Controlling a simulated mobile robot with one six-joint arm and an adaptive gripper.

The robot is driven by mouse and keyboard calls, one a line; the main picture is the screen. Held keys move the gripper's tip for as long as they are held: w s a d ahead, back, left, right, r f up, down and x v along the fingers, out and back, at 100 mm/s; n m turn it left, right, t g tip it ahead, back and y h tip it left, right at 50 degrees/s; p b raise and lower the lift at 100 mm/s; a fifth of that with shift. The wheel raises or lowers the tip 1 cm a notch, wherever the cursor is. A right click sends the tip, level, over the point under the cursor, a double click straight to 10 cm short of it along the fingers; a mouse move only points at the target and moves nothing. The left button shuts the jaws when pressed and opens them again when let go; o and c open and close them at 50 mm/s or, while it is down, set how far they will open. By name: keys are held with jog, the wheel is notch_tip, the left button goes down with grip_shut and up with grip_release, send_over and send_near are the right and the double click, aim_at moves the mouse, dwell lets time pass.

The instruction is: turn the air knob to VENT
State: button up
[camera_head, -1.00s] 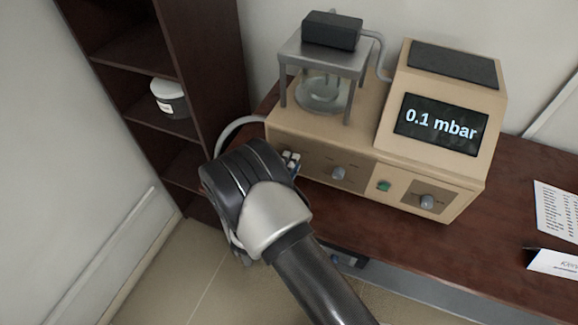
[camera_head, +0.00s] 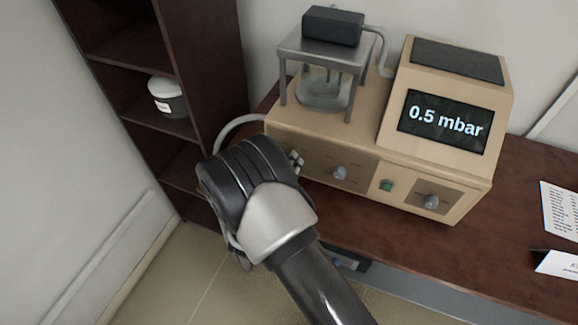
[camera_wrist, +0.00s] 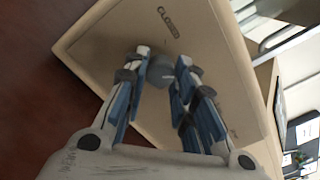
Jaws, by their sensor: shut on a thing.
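The tan vacuum apparatus (camera_head: 310,135) stands on the dark wooden table. Its display (camera_head: 446,121) reads 0.5 mbar. My gripper (camera_head: 297,160) is at the left end of its front panel, and my wrist hides most of that part in the head view. In the wrist view my gripper (camera_wrist: 160,68) is shut on a grey knob (camera_wrist: 159,74), with a finger on either side of it. The label CLOSED (camera_wrist: 168,22) shows beyond the fingertips. Another label near the right finger is too small to read.
The front also bears a middle knob (camera_head: 340,173), a green button (camera_head: 387,185) and a right knob (camera_head: 431,202). A glass chamber (camera_head: 322,92) sits under a metal stand on top. A dark shelf (camera_head: 205,70) holding a jar (camera_head: 168,97) stands left. Papers (camera_head: 560,215) lie right.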

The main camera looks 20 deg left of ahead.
jog(key=shift+m, duration=0.8)
jog(key=shift+b, duration=0.3)
jog(key=o, duration=1.1)
jog(key=s, duration=0.8)
jog(key=s+a, duration=0.1)
jog(key=s, duration=0.3)
